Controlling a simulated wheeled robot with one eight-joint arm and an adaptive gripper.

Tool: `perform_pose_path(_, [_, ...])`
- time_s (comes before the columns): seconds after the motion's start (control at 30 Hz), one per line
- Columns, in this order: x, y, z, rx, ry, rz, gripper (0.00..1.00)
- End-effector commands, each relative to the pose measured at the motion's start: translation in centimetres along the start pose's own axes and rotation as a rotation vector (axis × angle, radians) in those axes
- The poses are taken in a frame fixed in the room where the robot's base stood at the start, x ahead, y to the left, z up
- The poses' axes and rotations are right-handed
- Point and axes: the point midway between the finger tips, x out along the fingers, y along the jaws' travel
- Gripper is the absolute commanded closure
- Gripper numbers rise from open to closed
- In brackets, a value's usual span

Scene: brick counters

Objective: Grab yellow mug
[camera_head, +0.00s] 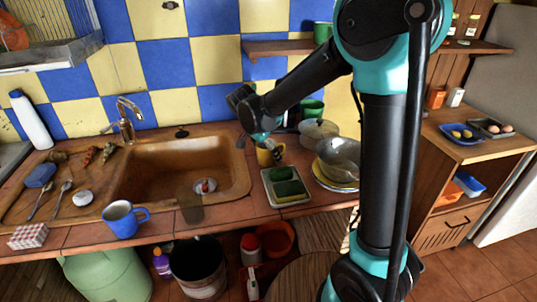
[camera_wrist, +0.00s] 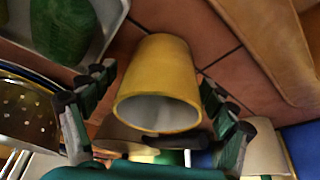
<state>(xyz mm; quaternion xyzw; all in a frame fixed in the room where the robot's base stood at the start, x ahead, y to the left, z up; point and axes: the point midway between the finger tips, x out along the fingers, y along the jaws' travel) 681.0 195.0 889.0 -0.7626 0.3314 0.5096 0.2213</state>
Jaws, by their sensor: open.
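The yellow mug (camera_head: 264,158) stands on the tiled counter just right of the sink, partly hidden by my gripper (camera_head: 268,143). In the wrist view the yellow mug (camera_wrist: 160,65) fills the middle, with its pale inside showing at the rim. My gripper (camera_wrist: 158,88) is open, with one dark jointed finger on each side of the mug. Gaps show between the fingers and the mug's sides, and no clear contact is visible. The mug's handle is not clearly visible.
A tray (camera_head: 270,199) with green items sits in front of the mug. A lidded pot (camera_head: 319,132) and a metal colander (camera_head: 342,158) stand to the right, and a green cup (camera_head: 312,108) behind. The sink (camera_head: 150,190) lies left, with a blue mug (camera_head: 122,219) before it.

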Motion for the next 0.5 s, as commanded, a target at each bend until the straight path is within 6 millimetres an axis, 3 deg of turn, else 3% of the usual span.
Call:
perform_pose_path(0.3, [0.5,0.01,0.0,0.0,0.0,0.0,0.16])
perform_pose_path(0.5, [0.49,0.02,0.0,0.0,0.0,0.0,0.41])
